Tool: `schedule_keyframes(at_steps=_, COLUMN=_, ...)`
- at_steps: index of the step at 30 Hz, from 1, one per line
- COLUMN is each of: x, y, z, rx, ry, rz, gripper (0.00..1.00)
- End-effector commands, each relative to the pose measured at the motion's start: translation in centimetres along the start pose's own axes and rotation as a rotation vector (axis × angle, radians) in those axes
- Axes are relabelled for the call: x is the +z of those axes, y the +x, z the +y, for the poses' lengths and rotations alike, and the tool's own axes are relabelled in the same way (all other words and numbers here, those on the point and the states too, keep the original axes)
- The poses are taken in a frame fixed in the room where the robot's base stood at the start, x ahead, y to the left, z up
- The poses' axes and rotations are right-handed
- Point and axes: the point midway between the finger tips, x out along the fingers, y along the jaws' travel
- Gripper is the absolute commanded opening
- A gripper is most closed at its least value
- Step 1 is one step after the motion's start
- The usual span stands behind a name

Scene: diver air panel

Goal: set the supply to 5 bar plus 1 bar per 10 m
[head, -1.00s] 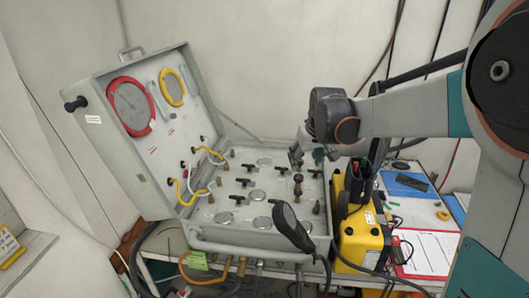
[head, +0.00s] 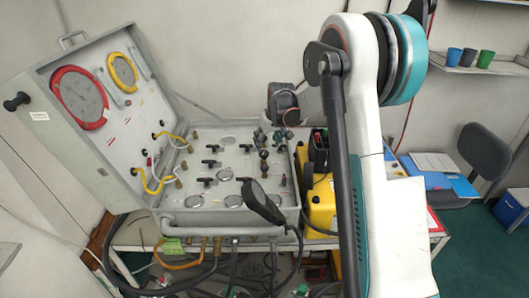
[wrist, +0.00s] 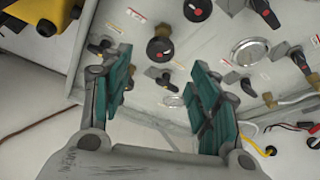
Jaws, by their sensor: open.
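The grey air panel case (head: 170,228) stands open on a table, with its lid raised at the left. The lid carries a large red-ringed gauge (head: 80,97) and a smaller yellow-ringed gauge (head: 122,72); their readings are too small to make out. The deck bears several black T-handles, small dials and round knobs. My gripper (head: 270,136) is over the deck's back right part. In the wrist view its teal fingers (wrist: 161,72) are apart and empty. A round black knob with a red centre (wrist: 160,51) shows between and beyond the fingertips, apart from them.
A yellow box (head: 320,208) stands right of the case. A black handset-like piece (head: 262,203) rises at the deck's front right. Hoses hang below the front edge. Papers, a chair (head: 484,150) and a shelf with cups (head: 470,60) are at the right.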

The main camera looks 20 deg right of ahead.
Motion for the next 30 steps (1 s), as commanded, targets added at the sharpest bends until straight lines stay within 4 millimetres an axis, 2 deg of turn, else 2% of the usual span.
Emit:
schedule_keyframes(at_steps=1, x=0.0, y=1.1, z=0.0, rx=0.0, ry=-0.001, rz=0.0, gripper=0.55)
schedule_keyframes(at_steps=6, x=0.0, y=4.2, z=0.0, rx=0.0, ry=-0.001, rz=0.0, gripper=0.55)
schedule_keyframes(at_steps=12, x=0.0, y=6.5, z=0.0, rx=0.0, ry=0.0, rz=0.0, gripper=0.55)
schedule_keyframes(at_steps=24, x=0.0, y=7.2, z=0.0, rx=0.0, ry=0.0, rz=0.0, gripper=0.55)
schedule_keyframes(at_steps=25, x=0.0, y=7.2, z=0.0, rx=0.0, ry=0.0, rz=0.0, gripper=0.53)
schedule_keyframes(at_steps=30, x=0.0, y=7.2, z=0.0, rx=0.0, ry=0.0, rz=0.0, gripper=0.15)
